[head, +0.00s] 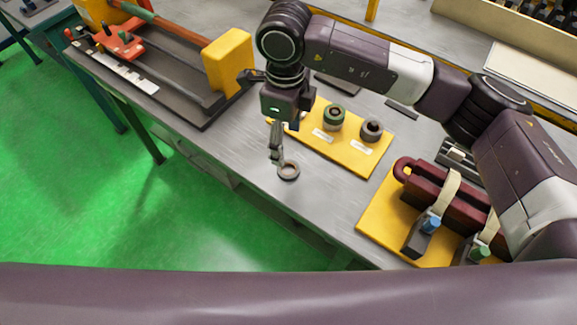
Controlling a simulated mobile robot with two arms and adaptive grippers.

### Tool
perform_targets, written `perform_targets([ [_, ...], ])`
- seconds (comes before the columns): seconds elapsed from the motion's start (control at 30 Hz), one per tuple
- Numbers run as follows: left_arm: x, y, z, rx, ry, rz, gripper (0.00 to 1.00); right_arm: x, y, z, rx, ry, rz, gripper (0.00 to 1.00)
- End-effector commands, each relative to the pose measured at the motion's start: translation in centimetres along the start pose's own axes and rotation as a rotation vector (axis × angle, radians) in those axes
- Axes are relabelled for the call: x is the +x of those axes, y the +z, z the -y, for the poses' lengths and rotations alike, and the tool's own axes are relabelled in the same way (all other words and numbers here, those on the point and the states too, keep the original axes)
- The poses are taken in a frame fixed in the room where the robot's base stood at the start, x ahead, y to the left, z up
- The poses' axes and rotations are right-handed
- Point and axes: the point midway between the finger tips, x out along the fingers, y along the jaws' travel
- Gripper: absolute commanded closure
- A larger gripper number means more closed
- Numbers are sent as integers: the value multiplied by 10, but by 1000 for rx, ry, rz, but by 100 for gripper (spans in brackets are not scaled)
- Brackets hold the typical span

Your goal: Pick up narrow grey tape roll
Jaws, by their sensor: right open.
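A narrow grey tape roll (289,177) with a tan inner ring lies flat on the grey metal table, near its front edge. My right gripper (278,158) points down just above and behind the roll, with its fingertips close to the roll's far rim. It is open, and nothing shows held in it. I cannot tell whether a fingertip touches the roll. My left gripper is not in view.
A yellow board (352,162) behind the roll carries a green roll (333,118), a dark roll (371,131) and white labels. A yellow fixture with dark red parts (425,178) stands right. A winding machine (228,62) stands left. Bare table lies around the roll.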

Motion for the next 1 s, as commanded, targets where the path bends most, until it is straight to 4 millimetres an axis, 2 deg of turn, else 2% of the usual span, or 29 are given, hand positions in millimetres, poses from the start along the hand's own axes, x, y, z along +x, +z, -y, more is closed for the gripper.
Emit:
perform_targets([
  [0.03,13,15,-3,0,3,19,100,14,0,0,0,0,0,37],
  [0.1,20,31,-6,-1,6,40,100,22,0,0,0,0,1,37],
  [0.23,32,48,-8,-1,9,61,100,35,0,0,0,0,1,37],
  [0.37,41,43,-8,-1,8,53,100,45,0,0,0,1,1,37],
  [0.53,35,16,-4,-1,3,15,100,60,0,0,2,3,-1,37],
  [0.63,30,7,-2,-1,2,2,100,70,-1,1,1,4,-2,37],
  [0.83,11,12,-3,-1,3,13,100,96,-3,6,2,5,-3,37],
  [1.0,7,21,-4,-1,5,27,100,117,-2,6,0,3,1,37],
])
